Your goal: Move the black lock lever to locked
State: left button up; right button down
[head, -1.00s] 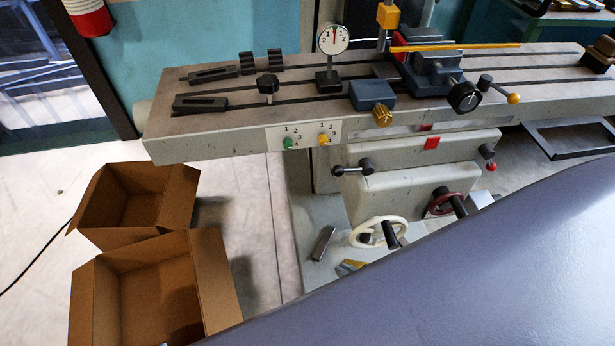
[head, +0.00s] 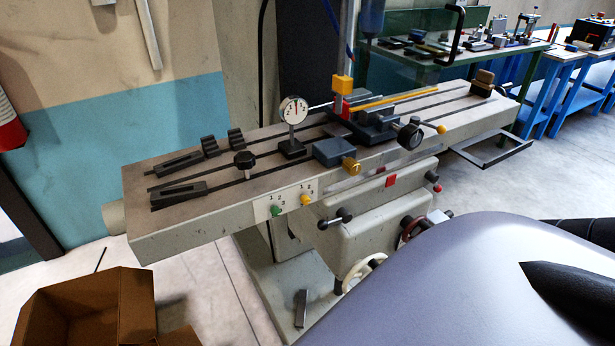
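A short black lever (head: 336,217) with a rounded knob sticks out from the front of the grey machine's saddle, below the slotted table (head: 230,218). A second lever with a red knob (head: 437,188) sits farther right under the table. Neither of my grippers can be made out; a large grey-violet surface and dark parts of my own body fill the lower right.
Clamps, a dial gauge (head: 293,110), a blue-grey block (head: 335,152) and a vise stand on the table. Green and yellow knobs (head: 306,199) are on its front edge. A handwheel (head: 365,272) is below. A cardboard box (head: 75,305) stands at lower left, with open floor between.

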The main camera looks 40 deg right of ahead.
aim_at(343, 214)
jog(key=j+z, duration=0.15)
jog(key=z, duration=0.3)
jog(key=j+z, duration=0.15)
jog(key=z, duration=0.25)
